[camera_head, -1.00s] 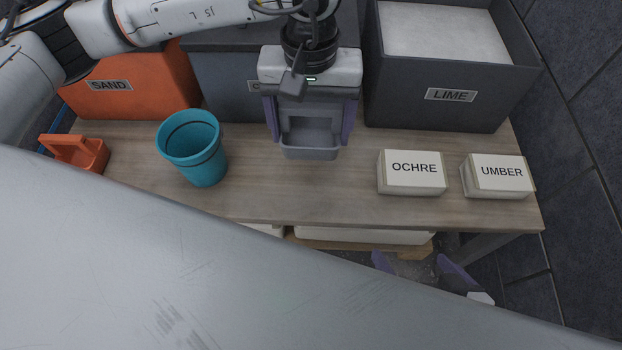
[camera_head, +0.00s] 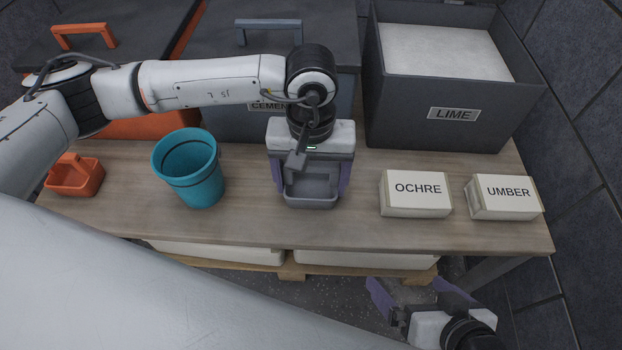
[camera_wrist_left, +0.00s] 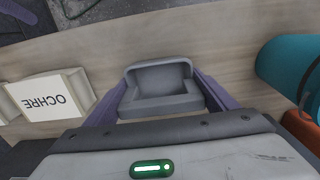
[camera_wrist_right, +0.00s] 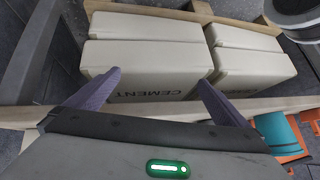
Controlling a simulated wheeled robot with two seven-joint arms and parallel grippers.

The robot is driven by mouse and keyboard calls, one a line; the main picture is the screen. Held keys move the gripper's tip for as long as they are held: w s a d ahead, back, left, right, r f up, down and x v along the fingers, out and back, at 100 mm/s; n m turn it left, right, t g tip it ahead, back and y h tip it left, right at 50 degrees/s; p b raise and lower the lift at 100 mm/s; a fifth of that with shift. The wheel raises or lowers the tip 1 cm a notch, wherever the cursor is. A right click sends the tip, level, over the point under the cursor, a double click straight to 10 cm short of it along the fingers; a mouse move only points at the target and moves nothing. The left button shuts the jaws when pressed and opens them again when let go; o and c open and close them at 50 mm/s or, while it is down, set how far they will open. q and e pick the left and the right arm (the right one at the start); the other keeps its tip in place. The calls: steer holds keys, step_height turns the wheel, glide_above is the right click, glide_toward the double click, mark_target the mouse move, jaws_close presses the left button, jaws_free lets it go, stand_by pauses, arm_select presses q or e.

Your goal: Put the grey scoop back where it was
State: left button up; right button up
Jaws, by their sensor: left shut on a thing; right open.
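The grey scoop (camera_head: 311,203) is held in my left gripper (camera_head: 311,188), which is shut on it. It is over the middle of the bench, between the teal bucket (camera_head: 190,170) and the OCHRE box (camera_head: 415,195). In the left wrist view the scoop (camera_wrist_left: 160,103) sits between the purple fingers, its open side showing. I cannot tell whether it touches the bench. My right gripper (camera_head: 408,288) is open and empty in front of the bench. In the right wrist view its fingers (camera_wrist_right: 155,82) are spread before CEMENT sacks below the bench.
An orange scoop (camera_head: 78,180) lies at the bench's left end. Behind are the lidded orange bin (camera_head: 155,127), the lidded CEMENT bin (camera_head: 240,125) and the open LIME bin (camera_head: 420,125) with white powder. The UMBER box (camera_head: 504,198) is at right. The front bench strip (camera_head: 340,232) is clear.

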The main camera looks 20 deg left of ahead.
arm_select(q)
steer(key=shift+f, duration=0.2)
steer(key=o, duration=1.1)
steer(key=shift+r, duration=0.1)
steer(key=shift+o, duration=0.2)
arm_select(e)
steer(key=shift+a+r, duration=0.1)
arm_select(q)
steer(key=shift+r, duration=0.25)
step_height(320, 180, up, 12)
steer(key=p, duration=0.3)
steer(key=shift+f, duration=0.1)
arm_select(e)
steer(key=shift+s+d+r+m+t, duration=0.15)
steer(key=shift+d+r+m+t, duration=0.45)
steer(key=shift+d, duration=0.3)
steer(key=shift+r, duration=0.1)
